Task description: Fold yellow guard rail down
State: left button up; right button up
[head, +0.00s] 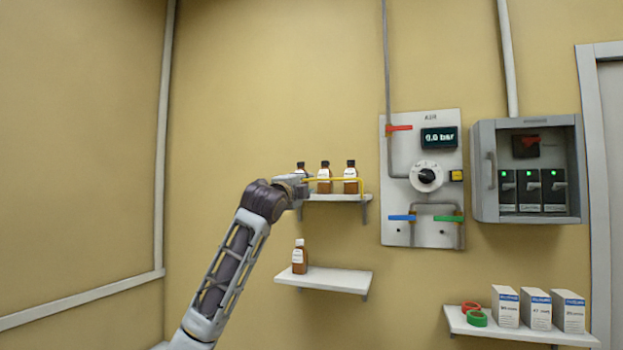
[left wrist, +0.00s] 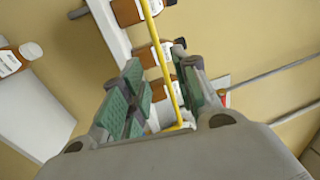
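The yellow guard rail (head: 338,180) runs along the front of the upper shelf, in front of several brown bottles (head: 324,175), and stands above the shelf board (head: 335,197). My left gripper (head: 300,190) is at the left end of this shelf in the head view. In the left wrist view the rail (left wrist: 158,55) passes between the green pads of my open left gripper (left wrist: 157,97), with space visible on both sides. Bottles show behind it. Whether a pad touches the rail is hard to tell. My right gripper is not in view.
A lower shelf (head: 325,281) holds one brown bottle (head: 299,257). To the right are an air panel (head: 398,232) with valves and a gauge, a grey switch cabinet (head: 483,205), and a shelf (head: 470,327) with boxes and tape rolls. The wall at left is bare.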

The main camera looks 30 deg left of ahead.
aim_at(312, 180)
pick_arm(q)
jog(key=p+x, duration=0.2)
jog(key=x, duration=0.3)
jog(key=shift+w+r, duration=0.15)
jog(key=shift+p+x, duration=0.35)
jog(key=shift+x, duration=0.8)
jog(key=shift+c, duration=0.3)
grip_shut()
